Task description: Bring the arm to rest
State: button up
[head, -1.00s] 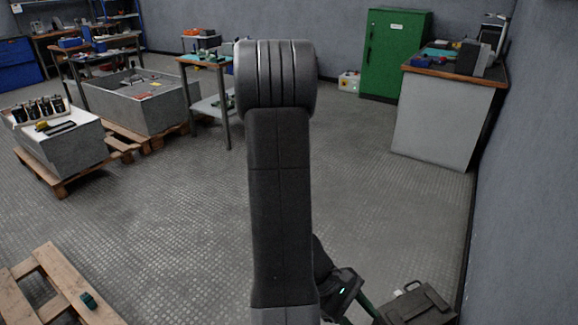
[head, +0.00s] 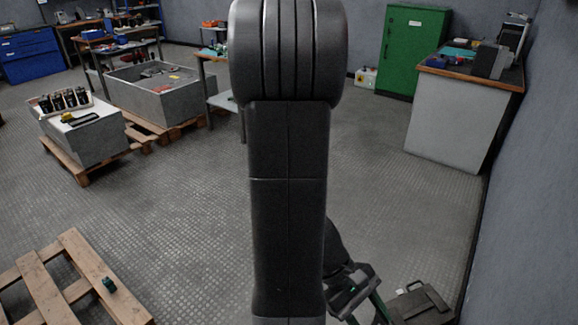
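My arm (head: 288,190) stands upright in the middle of the head view, folded close to the camera. Its rounded upper joint reaches the top edge of the picture. My gripper (head: 362,310) seems to be the dark part with a small green light low at the right of the arm. It is partly behind the arm link and cut by the bottom edge. Its fingers are not clear, and I see nothing held in it.
A wooden pallet (head: 70,252) with a small green part (head: 109,285) lies at bottom left. A dark case (head: 422,303) is on the floor at bottom right. A grey block (head: 95,140) bears several capacitors. A green cabinet (head: 412,50) and a counter (head: 455,120) stand right. The middle floor is open.

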jog(key=shift+s+d+r, duration=0.1)
jog(key=shift+r, duration=0.25)
